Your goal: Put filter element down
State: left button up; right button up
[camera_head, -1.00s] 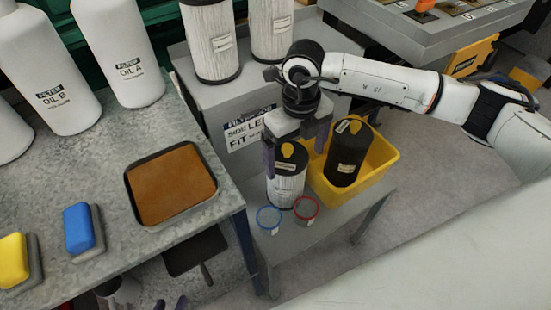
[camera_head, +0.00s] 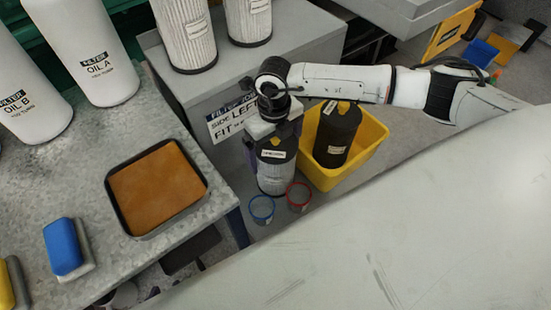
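The filter element (camera_head: 274,178), pleated and pale with a black cap, a white label and a yellow mark, is upright at the low bench, behind two small cups. My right gripper shows at most as a small dark fingertip (camera_head: 153,292) at the bottom left.
A yellow bin (camera_head: 369,156) with a black canister (camera_head: 337,134) stands right of the filter element. Blue-rimmed (camera_head: 262,209) and red-rimmed (camera_head: 298,197) cups stand close in front. Pale filters (camera_head: 186,35) stand on a grey box. The left table (camera_head: 80,180) holds bottles and an orange-filled tray (camera_head: 117,217).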

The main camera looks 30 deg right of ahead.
jog(key=shift+f, duration=0.3)
jog(key=c, duration=1.6)
jog(key=shift+w+r, duration=0.1)
jog(key=shift+r, duration=0.05)
jog(key=shift+c, duration=1.1)
